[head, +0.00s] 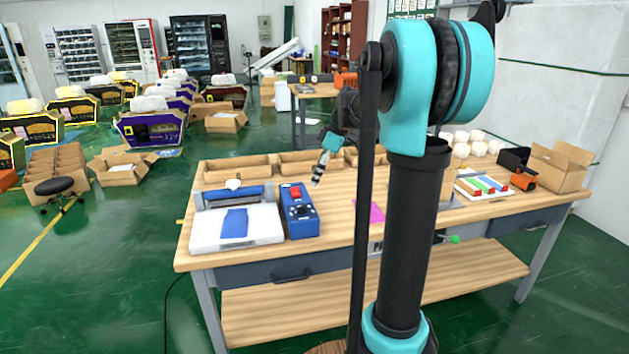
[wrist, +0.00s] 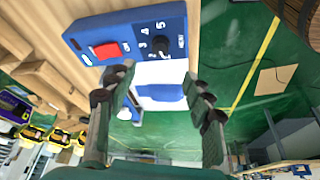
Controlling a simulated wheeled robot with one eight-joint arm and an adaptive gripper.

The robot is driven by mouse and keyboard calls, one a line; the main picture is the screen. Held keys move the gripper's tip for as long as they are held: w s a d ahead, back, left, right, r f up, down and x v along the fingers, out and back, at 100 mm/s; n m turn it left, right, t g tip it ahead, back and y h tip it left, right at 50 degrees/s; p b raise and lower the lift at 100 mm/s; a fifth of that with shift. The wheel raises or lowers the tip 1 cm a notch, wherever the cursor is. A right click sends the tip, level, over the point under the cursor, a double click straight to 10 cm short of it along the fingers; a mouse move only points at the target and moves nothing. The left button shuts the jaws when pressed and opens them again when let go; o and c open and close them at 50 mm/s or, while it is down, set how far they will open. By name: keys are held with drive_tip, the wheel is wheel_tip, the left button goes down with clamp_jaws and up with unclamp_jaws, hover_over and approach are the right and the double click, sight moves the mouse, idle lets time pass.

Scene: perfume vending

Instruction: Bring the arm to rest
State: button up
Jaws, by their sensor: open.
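My arm is raised and bent in front of the workbench, with its end over the bench in the head view. My gripper (head: 318,170) hangs above the bench, behind and to the right of a blue control box (head: 299,222). In the wrist view my gripper (wrist: 160,88) has its two fingers apart with nothing held between them. The control box (wrist: 125,38), with a red switch and a dark knob, shows beyond the fingertips. Part of the gripper is small and hard to make out in the head view.
The wooden workbench (head: 335,211) carries a white sealing machine (head: 205,232) at left, a pink sheet (head: 371,211), shallow cardboard trays (head: 236,170) along the back and a cardboard box (head: 558,166) at right. Open green floor (head: 110,260) lies left of the bench.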

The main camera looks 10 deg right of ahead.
drive_tip(key=s+f+m+t+h, duration=0.1)
drive_tip(key=s+f+m+h, duration=0.1)
drive_tip(key=s+f+m, duration=0.5)
drive_tip(key=s+d+f+m+t+h, duration=0.1)
drive_tip(key=s+f+m+h, duration=0.1)
drive_tip(key=s+f+m, duration=0.5)
drive_tip(key=s+f, duration=0.5)
drive_tip(key=s, duration=0.8)
drive_tip(key=shift+d+f+t, duration=0.15)
drive_tip(key=shift+t, duration=0.25)
